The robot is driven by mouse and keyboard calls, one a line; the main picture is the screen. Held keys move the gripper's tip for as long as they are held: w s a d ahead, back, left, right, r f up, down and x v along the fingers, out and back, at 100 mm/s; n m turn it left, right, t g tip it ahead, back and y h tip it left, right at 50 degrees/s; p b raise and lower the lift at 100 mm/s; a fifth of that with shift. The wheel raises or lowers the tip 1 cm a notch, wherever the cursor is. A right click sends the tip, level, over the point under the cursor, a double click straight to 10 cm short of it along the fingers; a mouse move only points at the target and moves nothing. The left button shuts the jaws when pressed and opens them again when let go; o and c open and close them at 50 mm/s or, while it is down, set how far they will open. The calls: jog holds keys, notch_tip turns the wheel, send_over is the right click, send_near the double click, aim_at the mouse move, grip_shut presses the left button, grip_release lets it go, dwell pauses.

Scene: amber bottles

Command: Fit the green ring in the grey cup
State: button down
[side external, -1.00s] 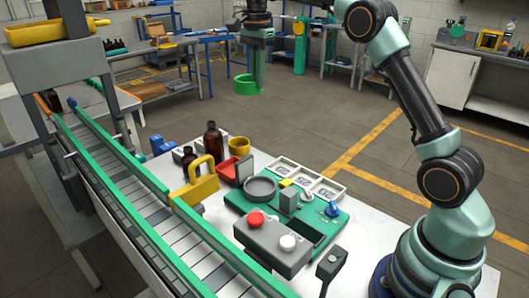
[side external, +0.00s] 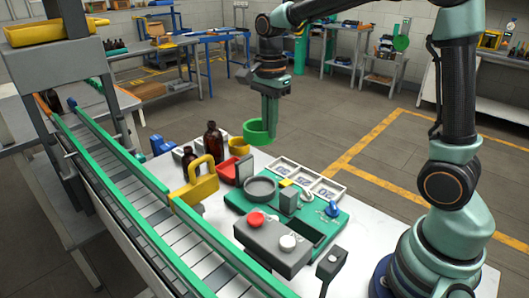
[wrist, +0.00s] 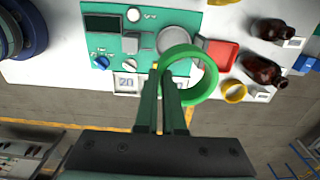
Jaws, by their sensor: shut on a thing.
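The green ring (side external: 257,138) hangs from my gripper (side external: 269,122), above and behind the green board. In the wrist view the ring (wrist: 213,78) is pinched at its left wall between the fingertips of my gripper (wrist: 166,75). My gripper is shut on it. The grey cup (side external: 261,190) is a low round dish on the green board, empty as far as I see. In the wrist view the cup (wrist: 172,38) is partly covered by the ring's upper edge. The ring and the cup are apart.
The green board (side external: 315,238) also carries a grey block (side external: 289,201) and a blue knob (side external: 332,209). White trays (side external: 305,178) lie behind it. A red bin (side external: 228,172), a yellow cup (side external: 239,147), brown bottles (side external: 213,140) and a yellow arch (side external: 203,175) stand left of the cup.

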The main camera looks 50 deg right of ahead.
notch_tip(320, 180, down, 14)
jog(key=shift+f, duration=0.1)
dwell(0.7)
jog(key=shift+f, duration=1)
dwell(2.0)
jog(key=c, duration=0.5)
grip_release()
jog(key=shift+c, duration=0.2)
notch_tip(320, 180, up, 6)
dwell(0.8)
jog(key=shift+r, duration=0.15)
dwell(0.4)
